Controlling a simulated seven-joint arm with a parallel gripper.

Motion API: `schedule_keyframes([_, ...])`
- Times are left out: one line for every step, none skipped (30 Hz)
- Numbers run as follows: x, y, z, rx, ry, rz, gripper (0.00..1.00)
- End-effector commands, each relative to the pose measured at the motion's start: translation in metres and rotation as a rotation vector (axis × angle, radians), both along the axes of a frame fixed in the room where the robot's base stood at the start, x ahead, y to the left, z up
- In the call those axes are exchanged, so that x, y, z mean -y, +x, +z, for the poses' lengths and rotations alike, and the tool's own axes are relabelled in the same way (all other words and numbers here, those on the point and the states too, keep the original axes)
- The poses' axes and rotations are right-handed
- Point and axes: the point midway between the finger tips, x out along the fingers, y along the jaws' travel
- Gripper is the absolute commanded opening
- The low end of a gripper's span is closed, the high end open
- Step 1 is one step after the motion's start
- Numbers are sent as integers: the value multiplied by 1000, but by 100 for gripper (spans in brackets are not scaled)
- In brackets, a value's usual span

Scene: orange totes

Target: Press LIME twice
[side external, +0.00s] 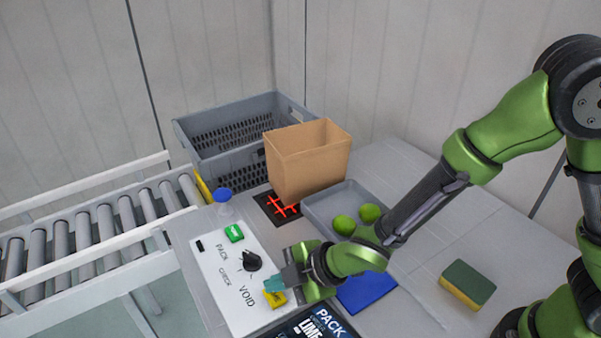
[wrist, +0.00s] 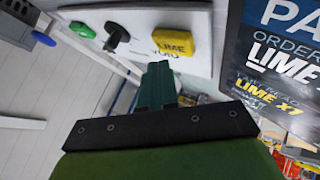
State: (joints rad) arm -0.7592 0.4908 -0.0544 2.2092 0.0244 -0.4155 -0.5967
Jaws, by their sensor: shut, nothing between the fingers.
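In the side view the yellow button (side external: 275,298) is partly covered by my gripper (side external: 272,285). My gripper also shows in the wrist view (wrist: 158,72), shut and empty, its teal fingertips close to the button. I cannot tell whether they touch it. A black knob (side external: 250,261) and a green button (side external: 234,233) are on the same panel. A screen (side external: 312,325) beside the panel reads PACK and LIME; in the wrist view it shows "LIME X1".
Two limes (side external: 356,220) lie in a grey tray (side external: 323,205). A cardboard box (side external: 305,160) and a grey crate (side external: 235,140) stand behind. A roller conveyor (side external: 85,240) is at left. A blue pad (side external: 365,292) and a sponge (side external: 467,284) lie right of the panel.

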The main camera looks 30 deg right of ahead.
Motion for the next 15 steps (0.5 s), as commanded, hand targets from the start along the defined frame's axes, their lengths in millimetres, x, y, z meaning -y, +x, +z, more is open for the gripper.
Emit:
schedule_keyframes([0,0,0,0,0,0,0])
schedule_keyframes([0,0,0,0,0,0,0])
schedule_keyframes([0,0,0,0,0,0,0])
schedule_keyframes([0,0,0,0,0,0,0])
schedule_keyframes([0,0,0,0,0,0,0])
schedule_keyframes([0,0,0,0,0,0,0])
schedule_keyframes([0,0,2,0,1,1,0])
schedule_keyframes([0,0,3,1,1,0,0])
schedule_keyframes([0,0,6,1,1,-1,0])
schedule_keyframes([0,0,9,2,2,-1,0])
schedule_keyframes([-1,1,12,2,3,1,0])
schedule_keyframes([0,1,17,2,3,1,0])
schedule_keyframes([-1,0,20,2,3,1,0])
schedule_keyframes([-1,1,23,4,2,1,0])
schedule_keyframes([0,0,27,3,2,-1,0])
